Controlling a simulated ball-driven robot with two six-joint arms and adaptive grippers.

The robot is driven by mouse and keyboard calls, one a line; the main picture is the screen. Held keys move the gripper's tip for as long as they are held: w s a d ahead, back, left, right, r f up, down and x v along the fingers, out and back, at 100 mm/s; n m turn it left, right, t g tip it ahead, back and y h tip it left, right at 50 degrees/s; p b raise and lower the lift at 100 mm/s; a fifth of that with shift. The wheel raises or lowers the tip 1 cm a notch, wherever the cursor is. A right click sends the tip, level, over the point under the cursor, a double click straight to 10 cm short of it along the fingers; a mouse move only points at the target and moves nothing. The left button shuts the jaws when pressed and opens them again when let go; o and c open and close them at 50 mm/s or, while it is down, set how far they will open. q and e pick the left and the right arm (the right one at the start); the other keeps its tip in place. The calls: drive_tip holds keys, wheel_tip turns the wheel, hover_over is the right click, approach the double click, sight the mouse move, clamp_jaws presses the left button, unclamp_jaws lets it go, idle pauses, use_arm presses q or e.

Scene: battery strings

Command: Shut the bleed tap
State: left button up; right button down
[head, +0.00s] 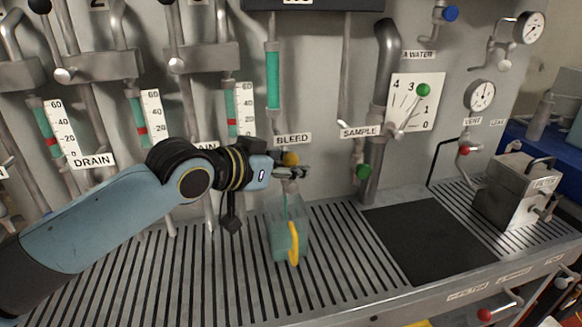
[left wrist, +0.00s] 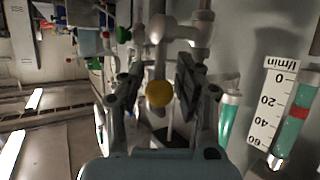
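The bleed tap's yellow knob (head: 290,158) shows just under the BLEED label (head: 293,139), beside my left gripper (head: 303,172). In the left wrist view the yellow knob (left wrist: 159,93) lies between the two fingers of my left gripper (left wrist: 158,85), in front of grey pipework. The fingers are apart, with a gap on both sides of the knob. The gripper hides much of the tap body in the head view. My right gripper is in neither view.
A translucent green jug with a yellow handle (head: 293,243) stands on the slatted grating (head: 190,270) below the tap. The SAMPLE tap's green knob (head: 363,172) is to the right. A dark mat (head: 425,240) lies clear farther right, beside a metal box (head: 515,190).

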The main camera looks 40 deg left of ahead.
use_arm(q)
drive_tip(key=shift+w+f, duration=0.1)
drive_tip(key=shift+w, duration=0.1)
clamp_jaws()
drive_tip(key=shift+w+d, duration=0.1)
